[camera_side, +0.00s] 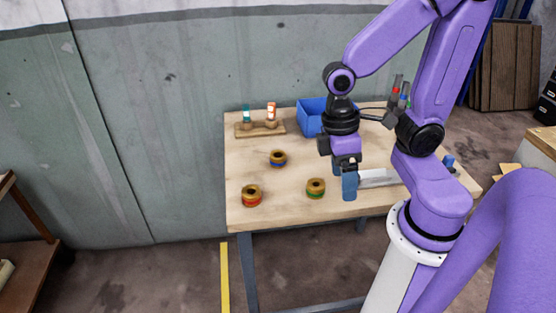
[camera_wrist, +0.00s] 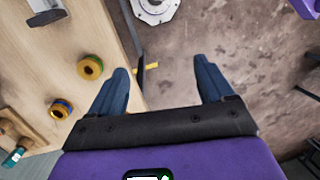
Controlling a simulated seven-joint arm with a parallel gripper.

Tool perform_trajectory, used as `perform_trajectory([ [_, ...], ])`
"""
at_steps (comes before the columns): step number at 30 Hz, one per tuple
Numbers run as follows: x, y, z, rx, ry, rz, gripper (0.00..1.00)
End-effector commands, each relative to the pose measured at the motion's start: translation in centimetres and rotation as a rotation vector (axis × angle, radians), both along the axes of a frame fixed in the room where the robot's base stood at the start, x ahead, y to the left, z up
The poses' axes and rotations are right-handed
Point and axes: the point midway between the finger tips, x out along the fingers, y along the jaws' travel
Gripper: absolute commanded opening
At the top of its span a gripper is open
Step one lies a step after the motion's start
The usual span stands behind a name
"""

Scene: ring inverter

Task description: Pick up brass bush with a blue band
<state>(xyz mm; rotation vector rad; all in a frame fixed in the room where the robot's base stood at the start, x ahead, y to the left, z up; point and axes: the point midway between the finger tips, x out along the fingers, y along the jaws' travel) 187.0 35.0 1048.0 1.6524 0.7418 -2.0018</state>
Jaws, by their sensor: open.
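The brass bush with a blue band (camera_side: 278,158) stands on the table, the farthest back of three bushes in the side view. It also shows at the left of the wrist view (camera_wrist: 60,108), outside the fingers. A red-banded bush (camera_side: 251,195) sits near the front left corner, and a green-banded bush (camera_side: 316,188) sits near the front edge. My gripper (camera_side: 347,178) is open and empty, to the right of the bushes. Its blue fingers (camera_wrist: 164,85) have the table edge and floor beyond them.
A wooden holder (camera_side: 245,130) with two labelled items stands at the back left. A blue bin (camera_side: 310,116) is behind my gripper. A pale grey metal object (camera_side: 378,178) lies right of the gripper. Bare tabletop surrounds the bushes.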

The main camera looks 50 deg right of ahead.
Motion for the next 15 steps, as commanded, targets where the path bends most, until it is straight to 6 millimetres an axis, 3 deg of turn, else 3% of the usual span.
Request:
perform_trajectory([
  [15, 3.6, -2.0, -2.9, 0.049, 0.37, -0.737, 0.81],
])
